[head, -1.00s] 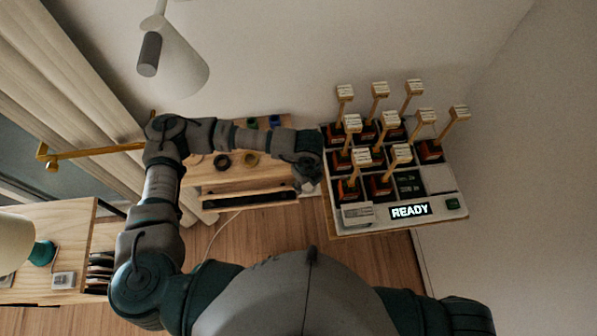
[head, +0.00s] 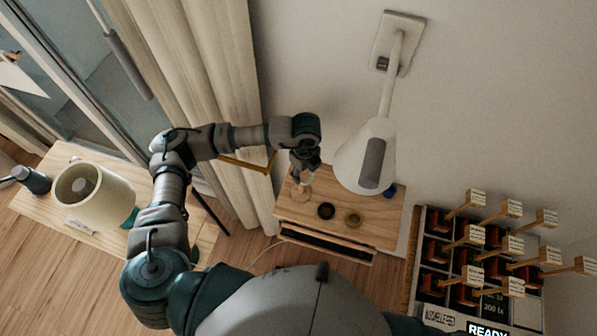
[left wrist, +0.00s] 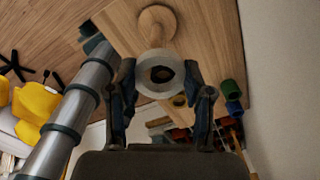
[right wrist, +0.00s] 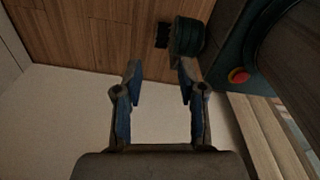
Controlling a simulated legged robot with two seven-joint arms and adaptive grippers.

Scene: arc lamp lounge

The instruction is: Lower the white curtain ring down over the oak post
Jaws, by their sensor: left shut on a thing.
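The white curtain ring (left wrist: 148,73) is pinched between the fingers of my left gripper (left wrist: 161,70), which is shut on it. The oak post (left wrist: 156,37) rises from a round base just beyond the ring in the left wrist view. The ring overlaps the post's near end there; I cannot tell whether it is around the post or still above it. In the head view my left gripper (head: 304,172) points down over the post's round base (head: 300,194) at the left of the small wooden table. My right gripper (right wrist: 160,83) is open and empty in the right wrist view.
A white lamp (head: 364,158) hangs close to the right of my left gripper. A curtain (head: 228,90) hangs behind; a tag rack (head: 432,225) stands right.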

